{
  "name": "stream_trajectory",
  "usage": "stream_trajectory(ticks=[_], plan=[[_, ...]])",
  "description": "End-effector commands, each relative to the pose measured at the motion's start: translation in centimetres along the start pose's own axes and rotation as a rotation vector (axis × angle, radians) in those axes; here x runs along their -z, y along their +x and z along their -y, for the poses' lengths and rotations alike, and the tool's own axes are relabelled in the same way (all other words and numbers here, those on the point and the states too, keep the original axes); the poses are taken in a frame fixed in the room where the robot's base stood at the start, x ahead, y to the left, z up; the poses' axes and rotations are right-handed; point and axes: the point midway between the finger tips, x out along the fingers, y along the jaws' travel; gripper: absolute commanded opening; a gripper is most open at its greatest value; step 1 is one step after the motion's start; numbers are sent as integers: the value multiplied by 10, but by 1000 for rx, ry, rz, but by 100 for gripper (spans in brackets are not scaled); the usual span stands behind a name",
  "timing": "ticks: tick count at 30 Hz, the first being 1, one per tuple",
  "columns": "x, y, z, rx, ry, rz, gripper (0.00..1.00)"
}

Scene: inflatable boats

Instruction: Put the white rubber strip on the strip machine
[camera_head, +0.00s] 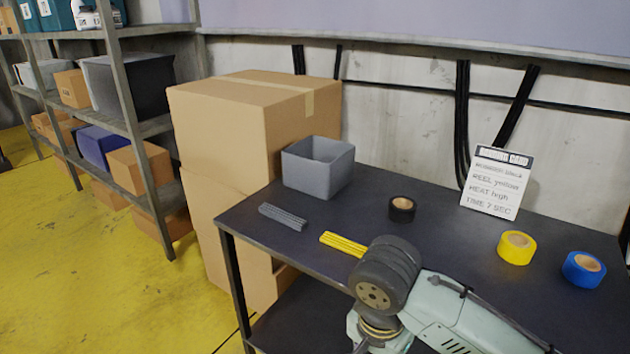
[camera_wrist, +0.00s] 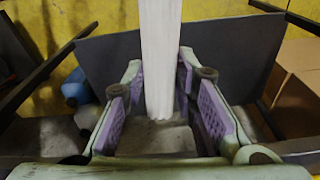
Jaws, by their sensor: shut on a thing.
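In the wrist view the white rubber strip (camera_wrist: 161,35) stands lengthwise between the purple-padded fingers of my gripper (camera_wrist: 160,85). The fingers are shut on it. Its far end runs out of the top of the frame, and its near end shows close to the palm. In the head view neither the gripper nor the white strip can be made out. I cannot identify the strip machine in either view. A grey strip bundle (camera_head: 283,217) and a yellow strip bundle (camera_head: 344,243) lie apart on the dark table (camera_head: 345,205).
A grey bin (camera_head: 318,167) stands on the table. Black (camera_head: 402,209), yellow (camera_head: 516,248) and blue (camera_head: 583,269) tape rolls lie near a card (camera_head: 496,182) reading "REEL yellow, HEAT high, TIME 7 SEC". Cardboard boxes (camera_head: 225,130) and shelves (camera_head: 130,100) stand left.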

Motion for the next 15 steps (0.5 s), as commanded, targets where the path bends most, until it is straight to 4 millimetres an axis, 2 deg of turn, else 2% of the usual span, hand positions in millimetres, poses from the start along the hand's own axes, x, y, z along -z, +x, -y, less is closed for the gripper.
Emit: stream_trajectory(ticks=[1,5,15], plan=[[-5,23,11,8,-45,12,0],[-8,90,41,24,-177,16,0],[-16,276,123,65,-547,9,0]])
